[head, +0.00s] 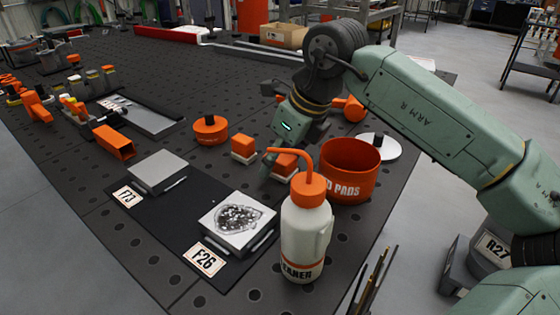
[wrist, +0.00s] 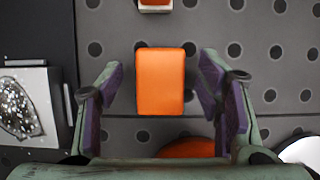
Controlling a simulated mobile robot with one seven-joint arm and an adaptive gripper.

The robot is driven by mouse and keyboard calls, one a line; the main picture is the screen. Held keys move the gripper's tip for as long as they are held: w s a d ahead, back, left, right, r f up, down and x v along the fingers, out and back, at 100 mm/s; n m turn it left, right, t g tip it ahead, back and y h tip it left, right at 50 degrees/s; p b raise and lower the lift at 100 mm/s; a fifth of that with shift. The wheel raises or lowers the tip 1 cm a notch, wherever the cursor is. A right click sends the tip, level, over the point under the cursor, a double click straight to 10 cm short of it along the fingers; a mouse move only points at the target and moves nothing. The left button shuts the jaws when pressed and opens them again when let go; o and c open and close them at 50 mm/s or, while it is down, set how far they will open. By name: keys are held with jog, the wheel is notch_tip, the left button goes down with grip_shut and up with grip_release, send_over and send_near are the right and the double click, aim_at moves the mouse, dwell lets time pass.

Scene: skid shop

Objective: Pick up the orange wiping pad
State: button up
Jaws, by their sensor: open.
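An orange wiping pad (wrist: 160,81) with a pale base lies on the dark perforated table. In the wrist view it sits between the two fingers of my gripper (wrist: 160,84), with a gap on each side. In the head view the pad (head: 285,164) is partly hidden by my gripper (head: 286,168), which points down over it. My gripper is open and holds nothing. A second orange and white pad (head: 243,147) lies to the left, and its edge shows at the top of the wrist view (wrist: 155,4).
A white squeeze bottle (head: 303,240) with an orange spout stands in front of the pad. An orange tub (head: 350,172) marked PADS stands close right, beside a white lid (head: 383,148). A stained plate (head: 238,219) lies on a black mat (head: 185,218) at left.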

jog(key=shift+c, duration=0.2)
jog(key=c, duration=1.2)
notch_tip(320, 180, up, 10)
jog(key=shift+b, duration=0.45)
jog(key=o, duration=0.5)
jog(key=c, duration=0.4)
